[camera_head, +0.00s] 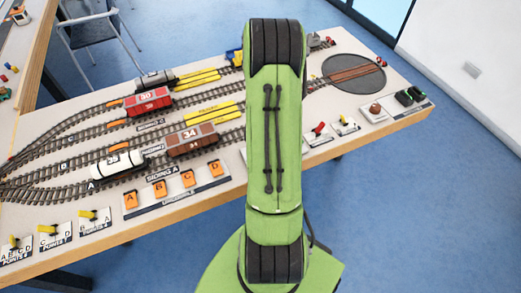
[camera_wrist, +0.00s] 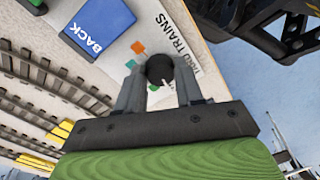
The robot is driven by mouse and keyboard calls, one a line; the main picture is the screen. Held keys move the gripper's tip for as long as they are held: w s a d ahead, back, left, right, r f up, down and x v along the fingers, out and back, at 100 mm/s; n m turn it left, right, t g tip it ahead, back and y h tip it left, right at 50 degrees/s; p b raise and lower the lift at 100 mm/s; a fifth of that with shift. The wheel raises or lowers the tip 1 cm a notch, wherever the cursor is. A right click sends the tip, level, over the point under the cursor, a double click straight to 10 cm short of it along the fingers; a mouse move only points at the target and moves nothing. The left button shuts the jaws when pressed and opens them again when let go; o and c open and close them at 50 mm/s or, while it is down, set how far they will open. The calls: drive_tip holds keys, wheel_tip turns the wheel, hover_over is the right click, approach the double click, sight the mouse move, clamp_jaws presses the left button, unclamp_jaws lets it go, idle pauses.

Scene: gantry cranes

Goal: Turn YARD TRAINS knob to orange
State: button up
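The YARD TRAINS knob (camera_wrist: 160,68) is round and black, with a white pointer that points down and slightly right in the wrist view. In the head view my green arm hides the knob and my gripper.
A blue BACK block (camera_wrist: 97,28) stands beside the knob's panel. The layout table (camera_head: 215,197) carries tracks, a red wagon (camera_head: 148,101), a brown wagon (camera_head: 192,140), small levers and a round turntable (camera_head: 352,72). Blue floor is clear at right.

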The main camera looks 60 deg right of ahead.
drive_tip(key=c, duration=0.5)
drive_tip(key=shift+c, duration=0.2)
